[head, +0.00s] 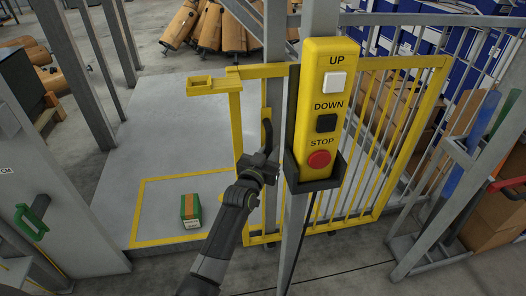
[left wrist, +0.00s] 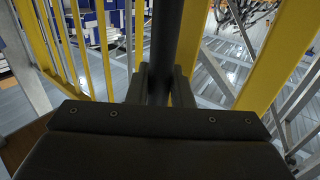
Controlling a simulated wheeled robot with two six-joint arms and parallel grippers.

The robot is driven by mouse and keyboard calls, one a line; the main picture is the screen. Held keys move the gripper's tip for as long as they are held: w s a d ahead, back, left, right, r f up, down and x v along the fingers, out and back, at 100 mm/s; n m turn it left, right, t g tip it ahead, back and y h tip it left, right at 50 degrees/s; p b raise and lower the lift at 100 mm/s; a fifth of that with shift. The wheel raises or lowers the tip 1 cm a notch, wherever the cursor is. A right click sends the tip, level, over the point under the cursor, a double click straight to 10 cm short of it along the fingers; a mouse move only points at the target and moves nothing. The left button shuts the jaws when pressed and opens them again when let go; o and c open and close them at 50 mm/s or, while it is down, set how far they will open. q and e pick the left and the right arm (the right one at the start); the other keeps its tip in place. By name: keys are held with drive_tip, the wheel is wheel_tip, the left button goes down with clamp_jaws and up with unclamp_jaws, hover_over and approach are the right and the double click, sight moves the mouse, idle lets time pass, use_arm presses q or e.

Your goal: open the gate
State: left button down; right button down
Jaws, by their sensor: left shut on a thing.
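The yellow barred gate (head: 400,62) stands behind a grey post at the centre right of the head view. A black upright handle (head: 267,132) is on its left part. My left gripper (head: 265,156) is at the lower part of this handle. In the left wrist view the dark handle bar (left wrist: 166,40) runs upright between the two fingers (left wrist: 162,85), which are shut on it. Yellow gate bars (left wrist: 82,50) show on both sides there. A yellow latch-like bracket (head: 205,86) sticks out left of the gate's top. My right gripper is not in view.
A yellow control box (head: 326,105) with UP, DOWN and STOP buttons hangs on the grey post (head: 319,18), close right of my gripper. A green and brown box (head: 191,210) lies on the grey platform (head: 165,120). A rack with blue panels (head: 470,165) stands at right.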

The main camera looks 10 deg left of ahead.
use_arm(q)
drive_tip(key=shift+d, duration=0.2)
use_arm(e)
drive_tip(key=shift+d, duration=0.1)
use_arm(q)
drive_tip(key=c, duration=1.6)
unclamp_jaws()
